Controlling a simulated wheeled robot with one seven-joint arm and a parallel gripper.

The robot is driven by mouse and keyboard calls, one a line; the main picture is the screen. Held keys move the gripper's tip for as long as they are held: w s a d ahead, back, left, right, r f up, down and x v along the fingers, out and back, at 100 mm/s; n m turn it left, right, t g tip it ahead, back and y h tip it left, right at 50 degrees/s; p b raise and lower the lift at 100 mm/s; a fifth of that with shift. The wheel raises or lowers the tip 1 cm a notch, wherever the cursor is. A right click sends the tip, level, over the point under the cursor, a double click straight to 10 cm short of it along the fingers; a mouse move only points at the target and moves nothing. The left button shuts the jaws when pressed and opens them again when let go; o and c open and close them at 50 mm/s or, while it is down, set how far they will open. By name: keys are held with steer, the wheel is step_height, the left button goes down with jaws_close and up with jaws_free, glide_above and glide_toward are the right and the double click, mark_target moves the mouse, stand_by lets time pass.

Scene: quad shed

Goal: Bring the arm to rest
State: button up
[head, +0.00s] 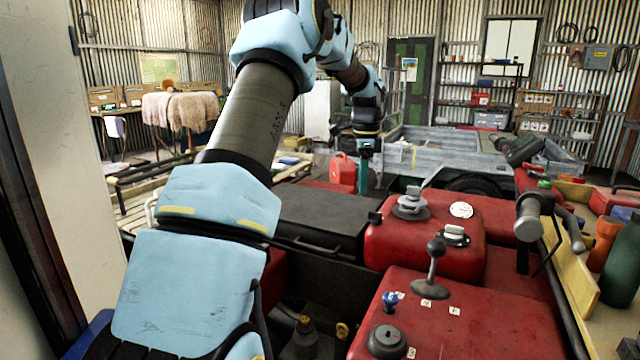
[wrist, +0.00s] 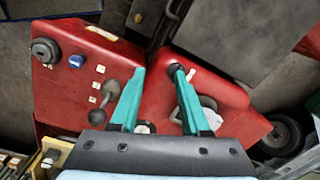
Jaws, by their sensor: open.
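My light blue arm reaches from the lower left up and forward, then bends down. My gripper (head: 364,182) hangs fingers down beyond the left side of the red tank cover (head: 400,238) in the head view. In the wrist view my gripper (wrist: 158,70) has its two teal fingers apart, with nothing held between them. A dark knob (wrist: 176,68) shows right by the right fingertip; I cannot tell whether they touch.
A red panel (head: 490,325) carries a ball-topped lever (head: 435,262), a blue knob (head: 390,300) and a black dial (head: 387,341). A dark flat rack (head: 315,215) lies left of the tank cover. A grey trailer (head: 440,150) and a red can (head: 342,172) stand behind.

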steer(key=s+a+f+n, duration=0.3)
steer(key=s+a+n, duration=0.6)
steer(key=s, duration=0.5)
steer(key=s+a+f+n+t, duration=0.1)
steer(key=s+a+f+n, duration=0.2)
steer(key=s+a+n, duration=0.6)
steer(key=s+a, duration=0.3)
steer(key=s, duration=0.2)
steer(key=shift+a, duration=0.2)
steer(key=shift+s+f, duration=0.1)
